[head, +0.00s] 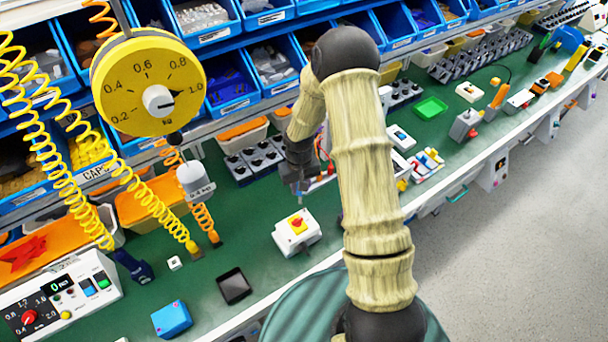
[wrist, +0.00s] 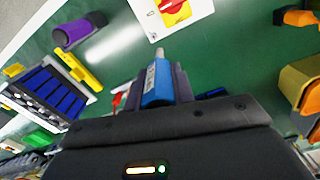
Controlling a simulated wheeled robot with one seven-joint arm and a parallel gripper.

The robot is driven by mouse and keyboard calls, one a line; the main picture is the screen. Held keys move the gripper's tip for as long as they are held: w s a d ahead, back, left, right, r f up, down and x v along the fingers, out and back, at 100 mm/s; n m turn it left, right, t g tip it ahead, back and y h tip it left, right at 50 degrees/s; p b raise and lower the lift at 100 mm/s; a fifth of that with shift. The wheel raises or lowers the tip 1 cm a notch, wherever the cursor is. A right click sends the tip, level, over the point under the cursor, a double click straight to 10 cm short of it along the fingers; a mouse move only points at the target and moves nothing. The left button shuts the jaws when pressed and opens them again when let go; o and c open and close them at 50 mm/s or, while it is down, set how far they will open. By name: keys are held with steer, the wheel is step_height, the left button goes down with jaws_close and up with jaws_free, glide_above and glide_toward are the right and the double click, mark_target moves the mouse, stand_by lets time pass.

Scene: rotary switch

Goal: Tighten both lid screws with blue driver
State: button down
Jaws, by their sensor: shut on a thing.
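The switch box (head: 298,233) is white with a red knob on a yellow plate, and stands on the green bench left of my arm. It also shows at the top of the wrist view (wrist: 203,10), partly cut off. My gripper (head: 300,182) is behind the box in the head view, shut on the blue driver. In the wrist view, the driver's blue handle (wrist: 157,92) is between the fingers, and its grey shaft points toward the box. I cannot tell the gap between the tip and the box.
A black tray (head: 234,286), a blue box (head: 172,319) and a control unit (head: 60,298) stand at the front left. A yellow dial gauge (head: 148,82) and coiled cords hang at the left. Racks and blue bins line the back. Bare green bench lies around the switch box.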

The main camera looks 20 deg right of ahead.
steer(key=shift+n, duration=0.6)
steer(key=r+p, duration=0.1)
steer(key=s+r+p, duration=0.1)
steer(key=r, duration=0.1)
steer(key=s+r+p, duration=0.1)
steer(key=r+p, duration=0.1)
steer(key=shift+s+d, duration=0.15)
steer(key=shift+d, duration=0.2)
steer(key=shift+f, duration=0.1)
step_height(320, 180, down, 5)
steer(key=b, duration=0.4)
steer(key=n, duration=0.8)
